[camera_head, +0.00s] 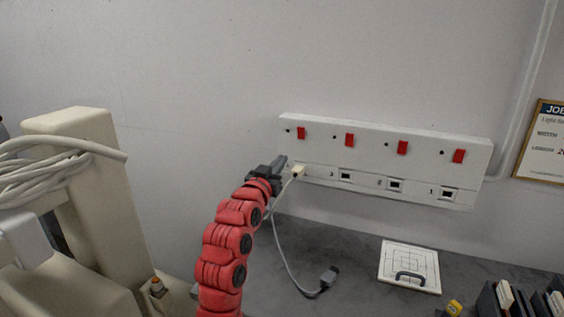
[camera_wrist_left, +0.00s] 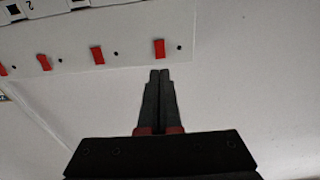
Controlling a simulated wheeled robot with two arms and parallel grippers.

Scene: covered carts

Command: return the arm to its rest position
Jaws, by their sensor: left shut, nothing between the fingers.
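My left arm, red and jointed, rises from the bottom of the head view. Its dark left gripper (camera_head: 283,160) is at the left end of the white wall panel (camera_head: 385,146). In the left wrist view the gripper's fingers (camera_wrist_left: 160,74) are shut together with nothing between them, just below the panel's end red switch (camera_wrist_left: 159,48). A pale plug (camera_head: 298,171) sits at the panel's lower left, close beside the gripper. My right gripper is not in view.
The panel has several red switches and dark sockets. A white square plate with a dark handle (camera_head: 410,266) lies on the grey surface (camera_head: 345,245). Dark holders (camera_head: 515,298) and a yellow item (camera_head: 453,307) are at lower right. A beige unit with coiled cable (camera_head: 60,160) stands left.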

